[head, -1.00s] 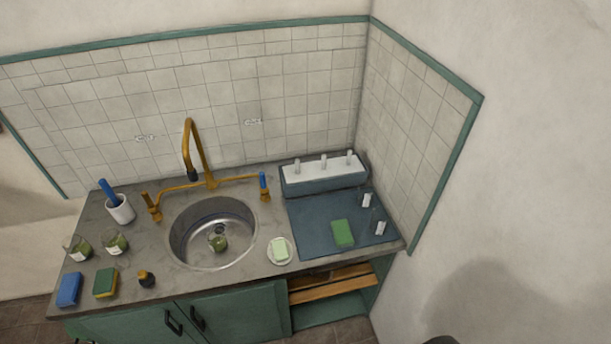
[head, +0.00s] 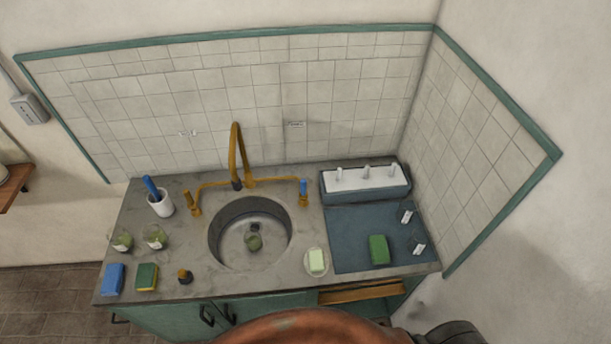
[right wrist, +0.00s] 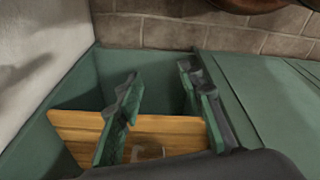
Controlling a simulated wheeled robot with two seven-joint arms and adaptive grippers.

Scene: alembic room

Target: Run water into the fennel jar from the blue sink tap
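The brass tap (head: 235,150) arches over the back of the sink. Its blue handle (head: 303,187) is on the right, a brass one (head: 191,202) on the left. My right gripper (right wrist: 165,100) is open and empty in the right wrist view, in front of the cabinet's wooden shelf. My left gripper is out of view.
A white cup (head: 161,205), blue sponge (head: 113,280), green-yellow sponge (head: 147,277) and small dark bottle (head: 184,276) stand left of the sink. Soap on a dish (head: 316,261), a blue mat (head: 350,240) and a rack (head: 365,190) are right. The counter (head: 200,240) is partly clear.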

